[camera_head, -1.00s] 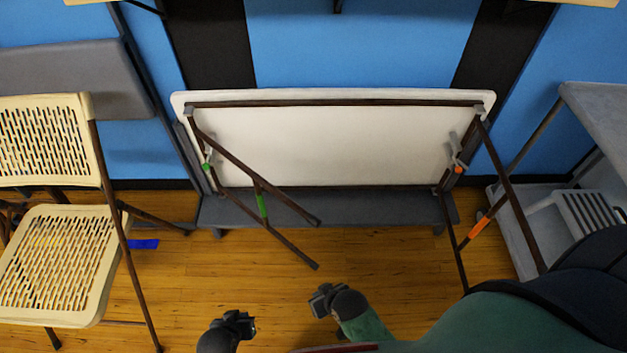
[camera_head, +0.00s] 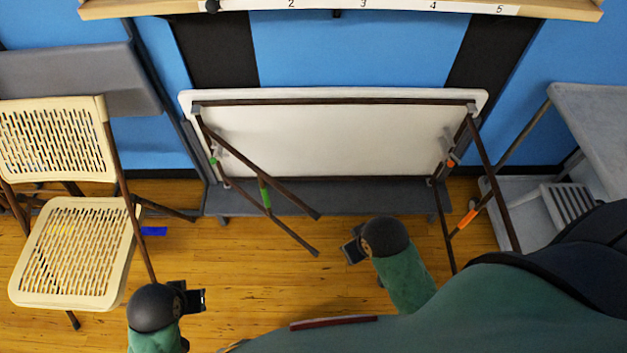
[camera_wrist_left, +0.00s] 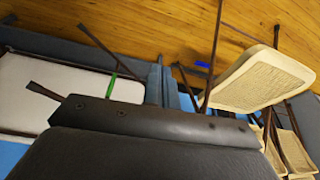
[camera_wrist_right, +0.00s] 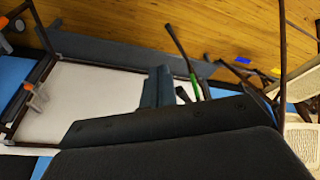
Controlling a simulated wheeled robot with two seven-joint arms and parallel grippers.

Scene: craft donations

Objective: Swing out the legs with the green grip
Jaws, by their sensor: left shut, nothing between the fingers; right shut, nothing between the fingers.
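The folding table (camera_head: 320,145) stands on its long edge against the wall, white underside facing me. Its left leg frame, with the green grip (camera_head: 265,193), is swung part way out at a slant. The green grip also shows in the left wrist view (camera_wrist_left: 112,86) and the right wrist view (camera_wrist_right: 194,85). The other leg frame, with the orange grip (camera_head: 467,219), sticks out at the right. My left gripper (camera_head: 198,300) is shut and empty, low and left of the green-grip legs. My right gripper (camera_head: 350,251) is shut and empty, just right of those leg ends, apparently apart from them.
A beige folding chair (camera_head: 75,250) stands at the left. A grey cart (camera_head: 590,120) stands at the right. A wooden shelf (camera_head: 340,8) with numbers runs across the top. Blue tape (camera_head: 153,231) lies on the floor. Floor between my grippers is clear.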

